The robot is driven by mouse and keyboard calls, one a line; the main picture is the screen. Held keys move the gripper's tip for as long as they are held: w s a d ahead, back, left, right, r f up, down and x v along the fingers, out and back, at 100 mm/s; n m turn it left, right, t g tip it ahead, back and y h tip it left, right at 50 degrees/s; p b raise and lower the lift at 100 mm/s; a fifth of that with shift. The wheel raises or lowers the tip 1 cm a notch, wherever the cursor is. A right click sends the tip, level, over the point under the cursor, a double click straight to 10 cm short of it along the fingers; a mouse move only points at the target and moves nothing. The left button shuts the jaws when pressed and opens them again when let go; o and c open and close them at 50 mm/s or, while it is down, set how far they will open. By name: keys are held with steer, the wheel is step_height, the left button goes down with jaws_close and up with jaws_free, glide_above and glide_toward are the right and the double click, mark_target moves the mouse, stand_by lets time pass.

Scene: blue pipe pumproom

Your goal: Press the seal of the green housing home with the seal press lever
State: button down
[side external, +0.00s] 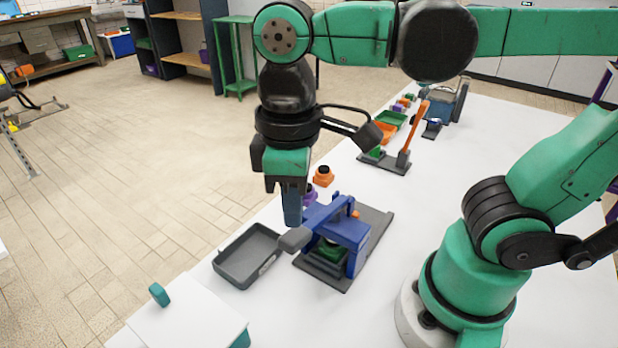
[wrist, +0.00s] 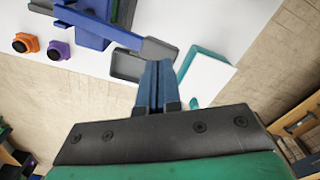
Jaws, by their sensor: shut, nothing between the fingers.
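The blue seal press (side external: 352,238) stands on a dark grey base plate on the white table. Its blue lever (side external: 322,215) reaches out towards the left and ends in a grey handle (side external: 295,240). The green housing (side external: 328,252) sits under the press frame, partly hidden; its seal is hard to make out. My gripper (side external: 292,222) is shut and empty, pointing down, with its tips close by the grey handle. In the wrist view my gripper (wrist: 157,63) has its tips just beside the handle (wrist: 160,50); I cannot tell whether they touch.
A grey tray (side external: 236,268) lies left of the press. A white box with a teal knob (side external: 159,294) is at the near corner. Orange (side external: 323,177) and purple (side external: 309,193) housings stand behind the press. An orange-levered device (side external: 404,150) is farther back.

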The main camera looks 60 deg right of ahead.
steer(key=shift+f, duration=0.1)
stand_by(0.5)
step_height(320, 180, down, 8)
stand_by(2.0)
stand_by(0.4)
steer(key=shift+r, duration=6.05)
steer(key=w+d+f+m+t, duration=0.6)
steer(key=d+f+t, duration=0.1)
steer(key=d, duration=0.2)
steer(key=shift+w, duration=0.35)
